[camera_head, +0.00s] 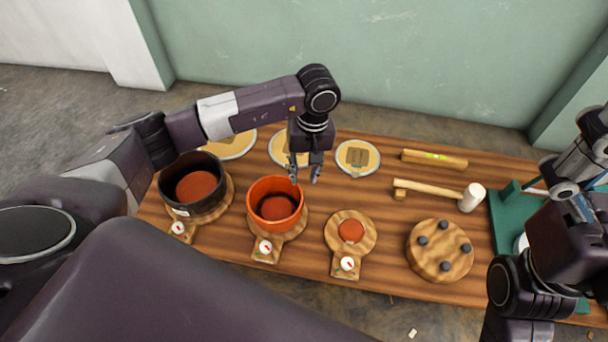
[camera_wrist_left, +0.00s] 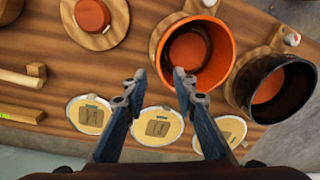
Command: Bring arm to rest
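My left arm reaches in from the left over the table (camera_head: 380,200). Its left gripper (camera_head: 304,178) points down and hangs by the far right rim of the orange pot (camera_head: 291,187). The pot stands on a round wooden board with a dial. My right arm is at the right edge, partly cut off, and the state of its gripper is unclear.
A black pot (camera_head: 164,189) stands left of the orange one. A small wooden board (camera_head: 367,232) with a red disc, a round block with pegs (camera_head: 430,262), a mallet (camera_head: 471,196) and a level (camera_head: 434,159) lie to the right. Round pale discs (camera_head: 370,150) line the back.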

